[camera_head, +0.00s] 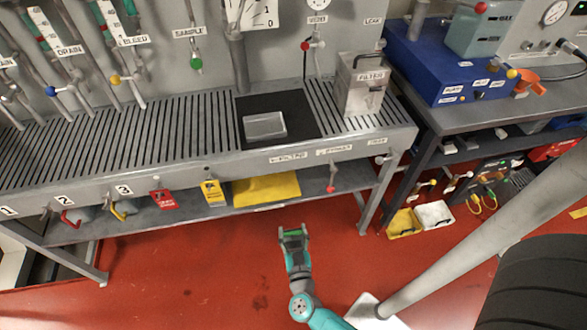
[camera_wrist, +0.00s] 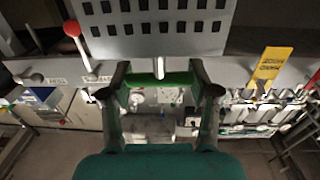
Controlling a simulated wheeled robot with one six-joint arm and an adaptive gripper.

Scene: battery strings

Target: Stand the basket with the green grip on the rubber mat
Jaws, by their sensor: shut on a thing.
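My gripper (camera_head: 293,236) is shut on the green grip (camera_wrist: 160,79), which lies crosswise between the two fingers in the wrist view. A short pale stem joins the grip to a grey plate with rows of dark square holes, the basket (camera_wrist: 155,42), at the top of the wrist view. In the head view only a bit of green shows at the fingertips, and I cannot make out the basket's body. The black rubber mat (camera_head: 295,103) lies on the bench top at the back, beyond and apart from my gripper. A pale rectangular metal thing (camera_head: 264,126) rests on it.
The slatted bench (camera_head: 150,135) has a front edge with tags and a red-knobbed lever (camera_head: 331,188). A grey FILTER box (camera_head: 361,85) stands right of the mat. A blue unit (camera_head: 435,62) is farther right. Red floor (camera_head: 180,270) lies clear before the bench.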

